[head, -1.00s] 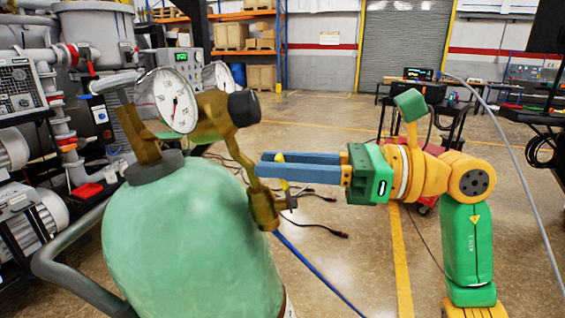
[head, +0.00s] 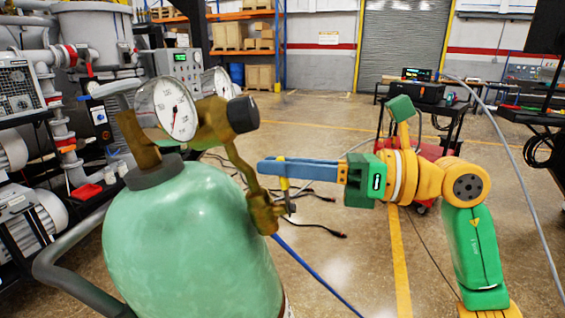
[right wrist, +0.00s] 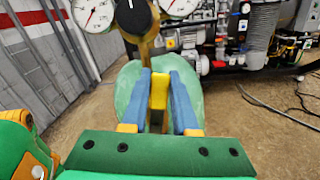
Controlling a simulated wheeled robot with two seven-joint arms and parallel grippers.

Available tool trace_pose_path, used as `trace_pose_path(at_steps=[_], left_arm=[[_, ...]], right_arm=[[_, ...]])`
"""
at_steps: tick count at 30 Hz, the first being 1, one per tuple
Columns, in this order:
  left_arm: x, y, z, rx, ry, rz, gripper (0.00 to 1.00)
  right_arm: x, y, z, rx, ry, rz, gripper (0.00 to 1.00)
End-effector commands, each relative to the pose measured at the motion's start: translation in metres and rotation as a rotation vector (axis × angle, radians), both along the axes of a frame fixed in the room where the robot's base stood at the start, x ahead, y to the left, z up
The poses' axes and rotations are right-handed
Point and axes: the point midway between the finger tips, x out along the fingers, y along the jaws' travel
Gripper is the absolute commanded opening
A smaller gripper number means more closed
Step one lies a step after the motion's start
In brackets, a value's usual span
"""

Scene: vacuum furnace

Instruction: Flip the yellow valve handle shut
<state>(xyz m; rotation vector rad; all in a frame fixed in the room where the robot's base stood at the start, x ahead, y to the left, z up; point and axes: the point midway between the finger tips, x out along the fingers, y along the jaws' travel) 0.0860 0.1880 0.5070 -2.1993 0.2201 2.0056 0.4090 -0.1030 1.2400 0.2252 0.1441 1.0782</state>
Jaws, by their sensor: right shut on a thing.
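The yellow valve handle (head: 284,185) is on the brass valve (head: 262,213) beside the green gas cylinder (head: 190,235). It stands roughly upright, partly covered by the fingers in the head view. My right gripper (head: 270,169) reaches in from the right, its blue fingers crossing the handle's upper part. In the right wrist view, the yellow handle (right wrist: 159,92) sits between the two blue fingers of my right gripper (right wrist: 160,75), which is shut on it. The valve body is mostly hidden there. My left gripper is not in view.
A round gauge (head: 174,110) and a black knob (head: 243,113) sit above the valve. A blue hose (head: 315,275) runs down from it. Pumps and pipes crowd the left. Cables lie on the floor behind. A cart (head: 445,120) stands at the back right.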

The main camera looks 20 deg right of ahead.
Motion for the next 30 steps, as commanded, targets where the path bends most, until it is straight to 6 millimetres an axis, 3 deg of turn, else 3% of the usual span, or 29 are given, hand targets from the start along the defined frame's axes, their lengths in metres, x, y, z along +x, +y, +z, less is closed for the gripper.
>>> trace_pose_path(at_steps=[30], left_arm=[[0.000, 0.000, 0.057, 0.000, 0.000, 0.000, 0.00]], right_arm=[[0.032, -0.024, -0.031, 0.377, 0.848, -0.238, 0.00]])
